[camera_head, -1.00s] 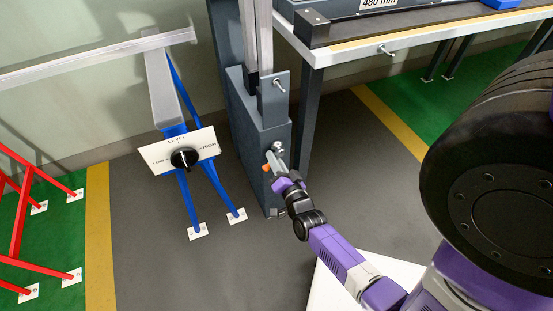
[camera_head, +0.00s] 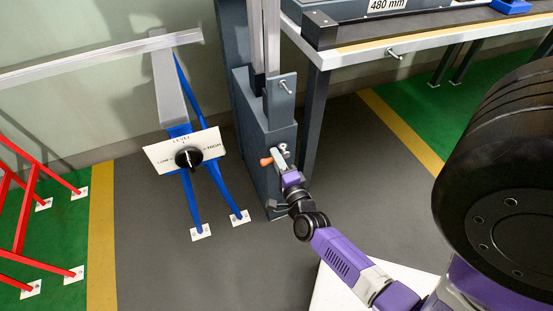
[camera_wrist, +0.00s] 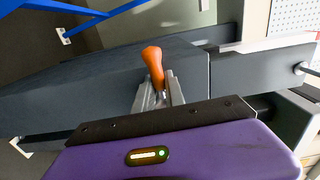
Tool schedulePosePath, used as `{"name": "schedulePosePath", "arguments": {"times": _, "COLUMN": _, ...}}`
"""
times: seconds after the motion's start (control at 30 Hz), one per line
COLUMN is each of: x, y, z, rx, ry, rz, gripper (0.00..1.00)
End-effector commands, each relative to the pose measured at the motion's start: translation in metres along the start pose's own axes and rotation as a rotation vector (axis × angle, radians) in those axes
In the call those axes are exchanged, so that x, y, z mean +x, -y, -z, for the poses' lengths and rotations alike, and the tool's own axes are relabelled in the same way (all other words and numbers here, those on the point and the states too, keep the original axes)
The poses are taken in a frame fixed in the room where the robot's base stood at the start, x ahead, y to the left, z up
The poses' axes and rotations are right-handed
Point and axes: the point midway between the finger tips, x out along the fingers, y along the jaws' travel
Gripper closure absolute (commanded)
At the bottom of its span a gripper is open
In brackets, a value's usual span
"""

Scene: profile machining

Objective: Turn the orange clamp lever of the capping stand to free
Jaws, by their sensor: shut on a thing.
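The capping stand (camera_head: 264,117) is a dark grey upright column in the middle of the head view. Its orange clamp lever (camera_head: 266,161) shows at the front face, low on the column. In the wrist view the orange lever knob (camera_wrist: 153,62) sticks up between and beyond the fingers. My gripper (camera_head: 279,158) is at the lever, and its fingers (camera_wrist: 160,90) are shut on the lever's shaft below the knob. The lever's pivot is hidden behind the fingers and the gripper body.
A blue stand with a white dial plate (camera_head: 208,148) and black knob is to the left, under a long pale profile (camera_head: 100,60). A table (camera_head: 420,42) with a 480 mm label stands at the right. A red frame (camera_head: 26,200) is at far left. Grey floor between is clear.

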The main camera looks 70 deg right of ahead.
Motion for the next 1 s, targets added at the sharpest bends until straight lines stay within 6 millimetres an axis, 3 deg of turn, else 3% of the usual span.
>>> {"name": "schedulePosePath", "arguments": {"times": 0.6, "x": -0.0008, "y": 0.0005, "z": 0.0017, "rx": 0.045, "ry": -0.003, "rz": -0.002, "gripper": 1.00}}
{"name": "schedulePosePath", "arguments": {"times": 0.63, "x": -0.0008, "y": 0.0005, "z": 0.0017, "rx": 0.045, "ry": -0.003, "rz": -0.001, "gripper": 0.83}}
{"name": "schedulePosePath", "arguments": {"times": 0.73, "x": -0.0007, "y": 0.0006, "z": 0.0015, "rx": 0.044, "ry": -0.003, "rz": -0.001, "gripper": 0.64}}
{"name": "schedulePosePath", "arguments": {"times": 1.0, "x": -0.0003, "y": 0.0010, "z": 0.0007, "rx": 0.043, "ry": -0.001, "rz": -0.001, "gripper": 0.64}}
